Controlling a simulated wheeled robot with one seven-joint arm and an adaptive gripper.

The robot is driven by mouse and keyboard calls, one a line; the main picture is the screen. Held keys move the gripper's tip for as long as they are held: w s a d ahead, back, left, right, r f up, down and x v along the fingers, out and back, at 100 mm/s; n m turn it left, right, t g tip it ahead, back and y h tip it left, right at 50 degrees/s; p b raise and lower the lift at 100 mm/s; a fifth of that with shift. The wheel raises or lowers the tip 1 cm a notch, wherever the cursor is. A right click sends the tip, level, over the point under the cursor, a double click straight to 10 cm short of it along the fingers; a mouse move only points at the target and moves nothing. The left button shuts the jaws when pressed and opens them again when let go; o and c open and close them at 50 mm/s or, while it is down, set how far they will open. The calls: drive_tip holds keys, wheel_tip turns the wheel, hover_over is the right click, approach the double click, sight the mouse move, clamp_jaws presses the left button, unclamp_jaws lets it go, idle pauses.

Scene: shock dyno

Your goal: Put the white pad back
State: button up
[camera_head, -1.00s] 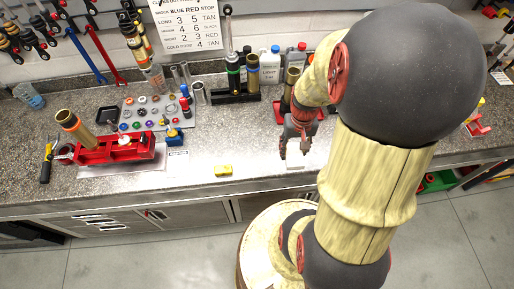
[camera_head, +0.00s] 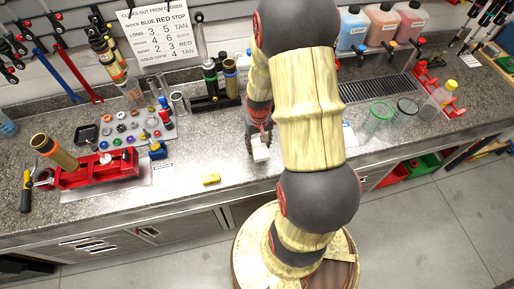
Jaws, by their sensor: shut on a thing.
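My gripper (camera_head: 260,140) is over the bench, left of my arm. It is shut on the white pad (camera_head: 261,154), a small pale block that hangs below the fingers. The pad's underside and its exact height above the bench cannot be made out. My arm hides part of the bench behind and to the right of the gripper.
A yellow block (camera_head: 211,178) lies on the bench left of the pad. A red vise-like fixture (camera_head: 97,170) and a grey parts tray (camera_head: 122,128) are farther left. Black-and-green cylinders (camera_head: 209,75) stand behind. Glass jars (camera_head: 379,116) and colored bottles (camera_head: 382,22) are right.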

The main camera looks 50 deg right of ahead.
sight(257, 148)
drive_tip(key=shift+w+d+f, duration=0.2)
drive_tip(key=shift+w+f, duration=0.45)
drive_tip(key=shift+f, duration=1.7)
drive_tip(key=shift+f, duration=0.2)
drive_tip(key=o, duration=1)
drive_tip(key=shift+o, duration=0.5)
drive_tip(key=shift+r, duration=0.15)
